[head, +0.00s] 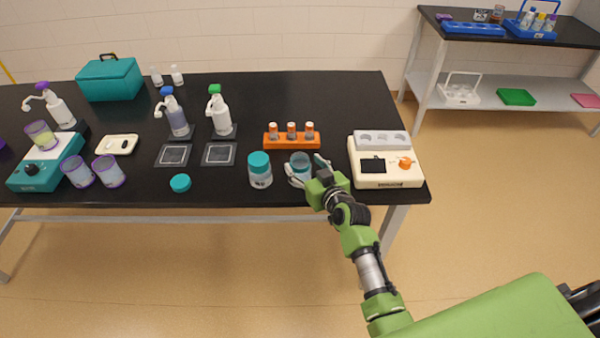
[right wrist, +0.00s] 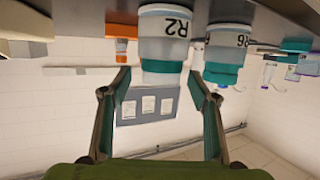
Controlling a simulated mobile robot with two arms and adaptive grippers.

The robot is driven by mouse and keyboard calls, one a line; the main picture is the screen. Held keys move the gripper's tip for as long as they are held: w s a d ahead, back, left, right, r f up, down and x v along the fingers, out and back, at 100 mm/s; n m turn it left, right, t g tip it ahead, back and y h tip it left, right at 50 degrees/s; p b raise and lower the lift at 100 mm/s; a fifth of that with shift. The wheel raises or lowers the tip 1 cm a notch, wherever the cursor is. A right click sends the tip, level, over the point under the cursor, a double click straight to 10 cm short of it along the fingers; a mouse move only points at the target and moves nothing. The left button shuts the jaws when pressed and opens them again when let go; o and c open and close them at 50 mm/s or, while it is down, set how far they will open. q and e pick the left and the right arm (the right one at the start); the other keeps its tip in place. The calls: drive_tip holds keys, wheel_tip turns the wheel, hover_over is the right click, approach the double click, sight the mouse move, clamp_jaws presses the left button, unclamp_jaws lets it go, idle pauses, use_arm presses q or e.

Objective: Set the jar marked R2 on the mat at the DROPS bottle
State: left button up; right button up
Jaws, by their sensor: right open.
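The jar marked R2 (right wrist: 165,30) stands between the fingers of my right gripper (right wrist: 160,78) in the right wrist view, which is upside down. The fingers are open, with gaps on both sides of the jar. In the head view this jar (head: 300,162) is at the table's front, its top bluish and without a teal lid, partly hidden by my right gripper (head: 306,170). Two dark square mats, a left one (head: 173,154) and a right one (head: 219,154), lie before a blue-capped bottle (head: 176,115) and a green-capped bottle (head: 219,115). I cannot read which is DROPS. My left gripper is out of view.
A teal-lidded jar marked R6 (right wrist: 229,42) stands close left of R2 in the head view (head: 260,170). A loose teal lid (head: 180,183) lies further left. An orange rack (head: 291,141) stands behind R2, and a cream device (head: 386,178) to the right.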

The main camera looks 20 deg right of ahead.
sight(300, 160)
drive_tip(key=shift+x, duration=1.7)
drive_tip(key=shift+a, duration=0.1)
clamp_jaws()
drive_tip(key=shift+r+p, duration=0.1)
drive_tip(key=shift+p, duration=0.2)
